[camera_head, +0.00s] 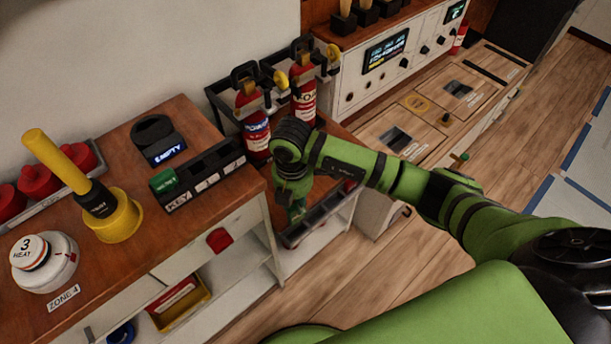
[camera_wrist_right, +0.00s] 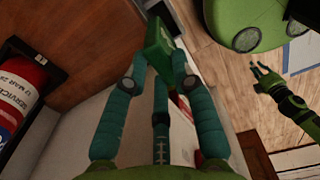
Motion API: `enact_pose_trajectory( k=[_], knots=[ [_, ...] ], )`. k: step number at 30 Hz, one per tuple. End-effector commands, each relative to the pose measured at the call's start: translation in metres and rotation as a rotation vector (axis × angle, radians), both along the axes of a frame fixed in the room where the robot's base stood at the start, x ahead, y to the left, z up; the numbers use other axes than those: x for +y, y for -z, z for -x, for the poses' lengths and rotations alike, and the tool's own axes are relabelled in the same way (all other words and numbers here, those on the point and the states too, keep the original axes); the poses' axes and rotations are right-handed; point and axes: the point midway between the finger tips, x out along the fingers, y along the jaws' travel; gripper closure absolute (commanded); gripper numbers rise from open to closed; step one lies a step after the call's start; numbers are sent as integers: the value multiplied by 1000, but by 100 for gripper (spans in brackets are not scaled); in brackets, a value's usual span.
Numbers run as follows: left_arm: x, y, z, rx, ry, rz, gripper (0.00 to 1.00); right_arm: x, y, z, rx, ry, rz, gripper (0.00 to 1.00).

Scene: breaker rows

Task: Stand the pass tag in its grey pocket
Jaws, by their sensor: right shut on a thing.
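My right gripper (camera_head: 296,212) points down beside the front edge of the wooden counter. In the right wrist view its teal fingers (camera_wrist_right: 160,58) are shut on a small green block-like piece (camera_wrist_right: 158,42), which looks like the pass tag; its marking is too small to read. A dark rack (camera_head: 205,172) with white labels, one reading KEY, stands on the counter. Another green piece (camera_head: 164,181) sits in its left slot. I cannot tell which slot is the grey pocket. My left gripper (camera_wrist_right: 264,70) shows small in the right wrist view, fingers apart and empty.
Red extinguishers (camera_head: 254,125) stand behind my right wrist. A dark tray (camera_head: 318,218) lies lower, close beside my right gripper.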

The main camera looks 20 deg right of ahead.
Motion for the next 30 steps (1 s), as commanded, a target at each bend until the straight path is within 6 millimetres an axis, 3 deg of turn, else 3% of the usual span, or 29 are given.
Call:
enact_pose_trajectory(
  k=[20, 30],
  knots=[
    [1, -9, 8, 9, 1, -1, 70, 6, 0, 3, 1, -1, 0, 96],
    [1, 13, 8, 9, 1, -1, 70, 6, 27, 4, 2, -1, 1, 96]
  ],
)
